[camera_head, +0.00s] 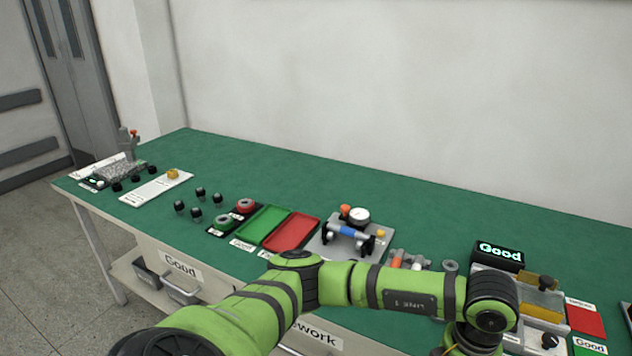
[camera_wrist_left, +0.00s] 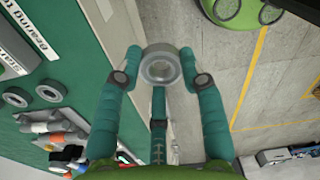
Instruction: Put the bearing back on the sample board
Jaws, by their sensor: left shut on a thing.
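The bearing is over the table's front edge and the floor, apart from the table top. In the head view the gripper and held bearing are hidden or out of frame below my left arm's wrist. A small black board (camera_head: 233,216) with a green-marked ring and a red-marked ring stands on the table left of the trays; I cannot tell whether it is the sample board. My right gripper is not in view.
The green table (camera_head: 400,197) holds a green tray (camera_head: 263,226), a red tray (camera_head: 292,232), a gauge fixture (camera_head: 350,229) and a lit "Good" display (camera_head: 498,255). Loose grey rings (camera_wrist_left: 51,90) lie near a label card (camera_wrist_left: 20,40). The table's back strip is clear.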

